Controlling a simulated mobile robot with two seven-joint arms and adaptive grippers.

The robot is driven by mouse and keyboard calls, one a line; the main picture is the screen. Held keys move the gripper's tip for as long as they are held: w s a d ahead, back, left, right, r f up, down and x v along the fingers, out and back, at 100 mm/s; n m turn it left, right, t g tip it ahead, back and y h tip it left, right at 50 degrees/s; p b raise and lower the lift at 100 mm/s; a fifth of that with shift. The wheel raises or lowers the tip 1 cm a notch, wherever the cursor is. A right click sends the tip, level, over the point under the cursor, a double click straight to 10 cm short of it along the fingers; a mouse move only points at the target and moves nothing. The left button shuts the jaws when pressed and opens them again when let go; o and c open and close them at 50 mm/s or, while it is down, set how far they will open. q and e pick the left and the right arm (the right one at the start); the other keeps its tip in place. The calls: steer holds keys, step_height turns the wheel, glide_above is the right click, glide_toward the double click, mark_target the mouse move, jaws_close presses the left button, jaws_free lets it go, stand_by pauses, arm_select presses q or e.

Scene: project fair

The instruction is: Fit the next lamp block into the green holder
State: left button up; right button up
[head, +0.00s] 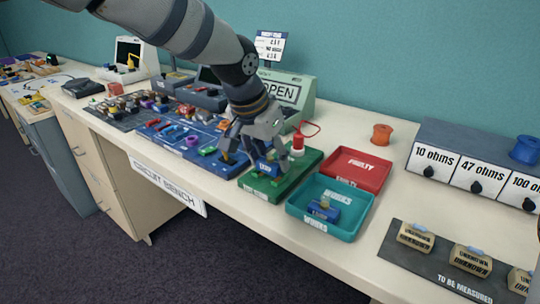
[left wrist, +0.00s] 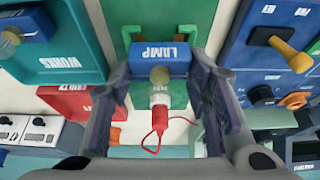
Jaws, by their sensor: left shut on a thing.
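My left gripper (head: 262,163) is shut on a blue lamp block (head: 266,168), low over the green holder (head: 308,160). In the left wrist view the block (left wrist: 158,60) reads LAMP, with a pale bulb at its front, and sits between both fingers (left wrist: 160,85). The green holder (left wrist: 174,13) shows behind and below it. I cannot tell whether the block rests in the holder or is just above it. A red and white part (head: 298,145) with a red wire is on the holder. My right gripper is not in view.
A teal WORKS tray (head: 293,207) holds another blue lamp block (head: 323,210). A red FAULTY tray (head: 355,167) is behind it, empty. A blue parts board (head: 172,143) lies left of the holder. Labelled resistor drawers (head: 470,165) and a dark TO BE MEASURED mat (head: 420,268) are at right.

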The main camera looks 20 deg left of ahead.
arm_select(q)
steer(key=shift+f, duration=0.45)
stand_by(0.3)
steer(key=o, duration=1.2)
steer(key=shift+o, duration=0.6)
steer(key=o, duration=0.4)
steer(key=shift+r, duration=4)
